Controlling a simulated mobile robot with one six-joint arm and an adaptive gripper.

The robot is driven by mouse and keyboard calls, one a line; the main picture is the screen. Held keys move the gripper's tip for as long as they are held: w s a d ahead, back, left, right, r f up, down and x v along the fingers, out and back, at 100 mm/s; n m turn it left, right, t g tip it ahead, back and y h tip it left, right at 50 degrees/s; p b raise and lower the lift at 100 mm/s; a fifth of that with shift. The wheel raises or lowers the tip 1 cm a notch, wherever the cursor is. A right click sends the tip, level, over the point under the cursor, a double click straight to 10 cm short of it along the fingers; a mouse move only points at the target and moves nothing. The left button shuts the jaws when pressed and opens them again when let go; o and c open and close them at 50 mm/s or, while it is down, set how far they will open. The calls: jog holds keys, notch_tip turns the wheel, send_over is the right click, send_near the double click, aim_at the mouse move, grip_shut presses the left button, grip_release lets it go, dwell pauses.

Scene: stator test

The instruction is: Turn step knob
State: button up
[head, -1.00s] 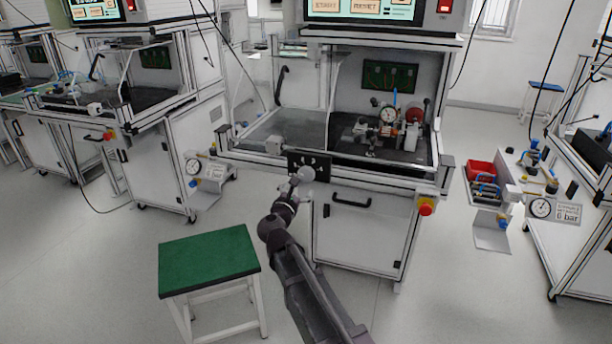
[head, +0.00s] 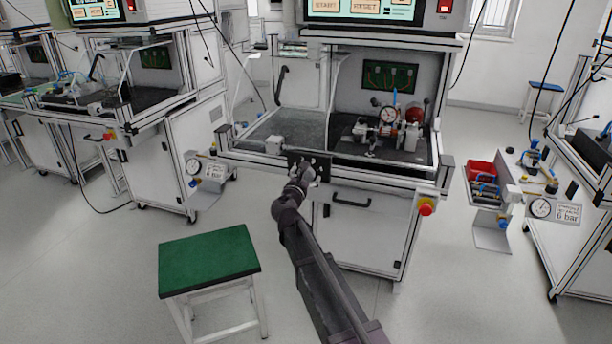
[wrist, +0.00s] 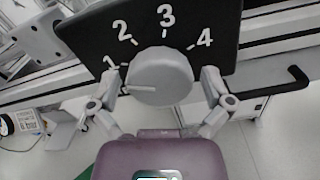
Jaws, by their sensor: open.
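The step knob (wrist: 160,70) is a round light-grey dial on a black plate (wrist: 82,32) marked 1 to 4. A line on its face points left, a little below the tick of the 1. My gripper (wrist: 160,84) is open, with one finger on each side of the knob. Small gaps seem to show beside it; I cannot tell whether either finger touches. In the head view the black plate (head: 326,164) is on the front edge of the middle test bench, and my gripper (head: 309,174) is at it, hiding most of the knob.
A black door handle (head: 351,202) and a red emergency button (head: 426,207) are on the bench front to the right. A green-topped stool (head: 208,259) stands at the front left. A red bin (head: 481,170) is at the right. The floor around is mostly free.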

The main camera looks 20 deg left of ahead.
jog(key=c, duration=1)
jog(key=shift+o, duration=0.2)
jog(key=shift+m, duration=0.4)
jog(key=m, duration=0.8)
jog(key=o, duration=1)
jog(key=shift+c, duration=0.2)
